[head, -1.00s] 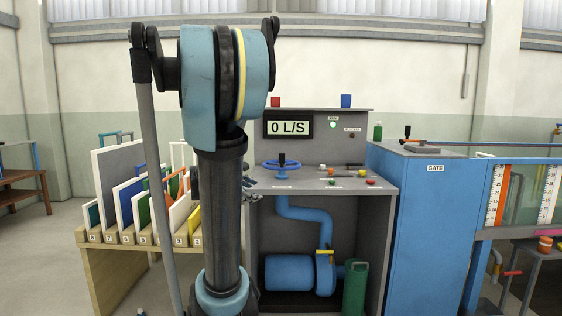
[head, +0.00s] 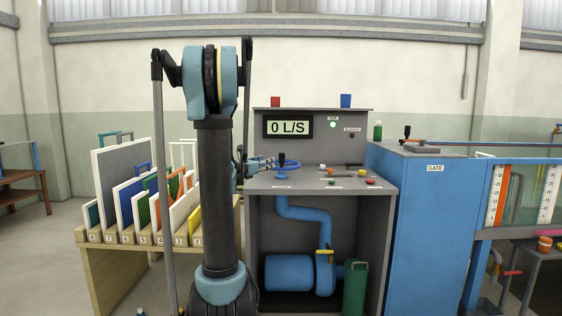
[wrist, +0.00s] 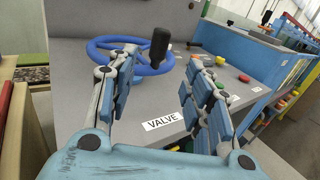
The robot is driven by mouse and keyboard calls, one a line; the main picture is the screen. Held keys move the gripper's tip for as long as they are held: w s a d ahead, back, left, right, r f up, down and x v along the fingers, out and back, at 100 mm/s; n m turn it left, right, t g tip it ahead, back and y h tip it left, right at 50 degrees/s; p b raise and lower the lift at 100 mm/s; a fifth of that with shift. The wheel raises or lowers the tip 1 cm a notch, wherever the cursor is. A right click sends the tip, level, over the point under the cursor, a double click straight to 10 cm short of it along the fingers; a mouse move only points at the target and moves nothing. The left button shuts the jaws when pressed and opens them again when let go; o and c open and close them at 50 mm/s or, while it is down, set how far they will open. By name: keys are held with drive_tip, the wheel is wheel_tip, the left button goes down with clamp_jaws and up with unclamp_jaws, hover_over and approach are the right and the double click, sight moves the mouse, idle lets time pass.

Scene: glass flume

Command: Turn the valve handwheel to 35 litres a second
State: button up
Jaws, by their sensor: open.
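The blue valve handwheel (wrist: 104,44) lies flat over the grey console top, with a black upright knob (wrist: 159,46) on its right rim in the wrist view. In the head view the handwheel (head: 283,165) is partly hidden by my gripper (head: 268,163). My gripper (wrist: 158,88) is open and empty, its fingers in front of the wheel. The left finger overlaps the near rim in the picture; I cannot tell if it touches. The knob shows beyond and between the fingers. The display (head: 288,127) reads 0 L/S. A VALVE label (wrist: 163,120) lies between the fingers.
Red, green and yellow buttons (head: 370,182) sit right of the wheel on the console (head: 300,184). A red cup (head: 275,102) and a blue cup (head: 346,100) stand on top. A panel rack (head: 118,237) is left; the blue gate cabinet (head: 420,220) is right.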

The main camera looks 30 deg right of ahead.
sight(280, 158)
drive_tip(key=x, duration=1.4)
drive_tip(key=shift+d, duration=0.1)
clamp_jaws()
drive_tip(key=shift+d, duration=0.2)
